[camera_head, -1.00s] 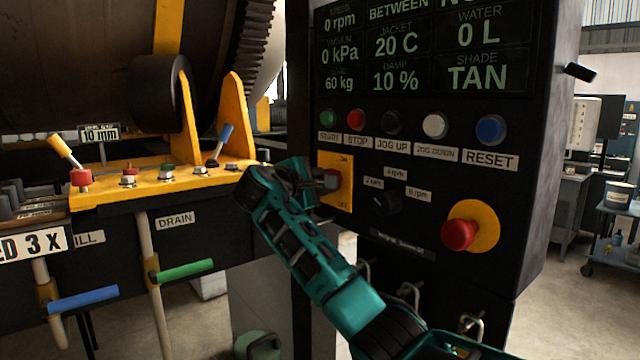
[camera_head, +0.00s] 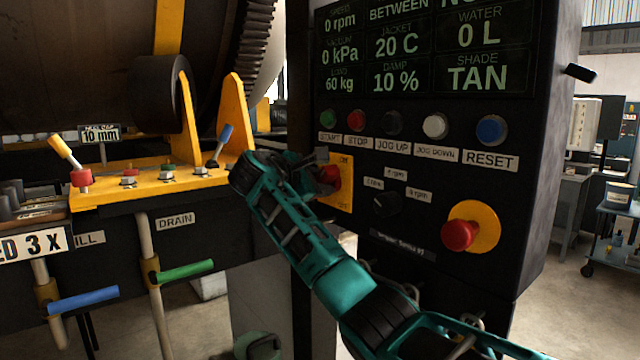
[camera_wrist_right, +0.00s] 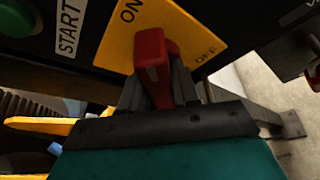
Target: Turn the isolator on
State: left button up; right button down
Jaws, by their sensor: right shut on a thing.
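The isolator is a red handle (camera_head: 328,176) on a yellow plate (camera_head: 344,190) at the left edge of the dark control panel. The plate carries the words ON and OFF, clear in the right wrist view (camera_wrist_right: 209,47). My right gripper (camera_head: 318,172) reaches the handle from the left front. In the right wrist view the red handle (camera_wrist_right: 152,52) stands between the two dark fingers, which are shut on it. The gripper covers part of the handle and plate in the head view, so the handle's exact angle is hard to tell. My left gripper is out of view.
A row of push buttons (camera_head: 391,123) sits above the isolator. A black selector knob (camera_head: 387,203) and a red emergency stop (camera_head: 460,234) on a yellow disc lie to its right. A yellow bracket (camera_head: 150,185) with levers stands to the left.

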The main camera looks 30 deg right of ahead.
jog(key=c, duration=0.9)
grip_release()
jog(key=shift+a, duration=0.15)
jog(key=b+v, duration=0.1)
jog(key=v, duration=1.1)
jog(key=shift+s+a+r, duration=0.1)
jog(key=shift+a, duration=0.25)
